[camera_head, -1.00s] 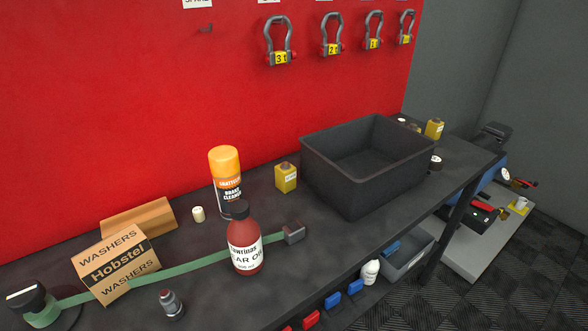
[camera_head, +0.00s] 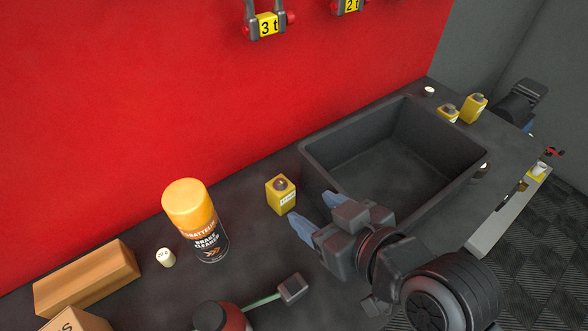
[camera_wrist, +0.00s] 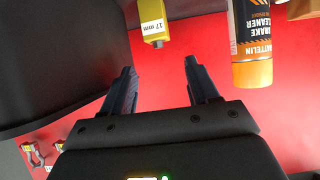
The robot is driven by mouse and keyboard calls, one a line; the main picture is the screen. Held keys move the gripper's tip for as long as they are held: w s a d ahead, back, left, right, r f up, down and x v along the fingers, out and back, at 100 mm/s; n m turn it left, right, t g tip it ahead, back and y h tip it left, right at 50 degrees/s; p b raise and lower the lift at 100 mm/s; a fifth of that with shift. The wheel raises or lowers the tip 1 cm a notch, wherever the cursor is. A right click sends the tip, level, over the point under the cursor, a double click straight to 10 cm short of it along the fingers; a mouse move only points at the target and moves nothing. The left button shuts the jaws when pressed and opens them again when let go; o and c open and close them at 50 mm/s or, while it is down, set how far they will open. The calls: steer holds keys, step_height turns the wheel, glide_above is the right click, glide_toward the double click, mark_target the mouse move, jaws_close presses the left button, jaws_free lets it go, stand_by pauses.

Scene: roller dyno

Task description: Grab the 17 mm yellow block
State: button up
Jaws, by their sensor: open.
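A yellow block (camera_head: 281,196) with a dark round top and a white label stands upright on the dark bench, left of the black bin. In the wrist view the yellow block (camera_wrist: 151,22) reads "17 mm" and shows at the top, beyond the fingertips and roughly between them. My gripper (camera_head: 315,218) is open and empty, close to the block on its right and nearer side in the head view. In the wrist view my gripper (camera_wrist: 158,75) shows both fingers apart, with nothing between them.
A black bin (camera_head: 455,193) stands right of the block. An orange-capped brake cleaner can (camera_head: 197,222) stands left, with a small white cylinder (camera_head: 165,257) beside it. A red bottle (camera_head: 220,316) is in front.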

mark_target(280, 182)
steer(key=x, duration=1.3)
steer(key=shift+w+d+r, duration=0.1)
steer(key=shift+w+r, duration=0.2)
steer(key=shift+r, duration=0.15)
steer(key=shift+r, duration=0.1)
jaws_close()
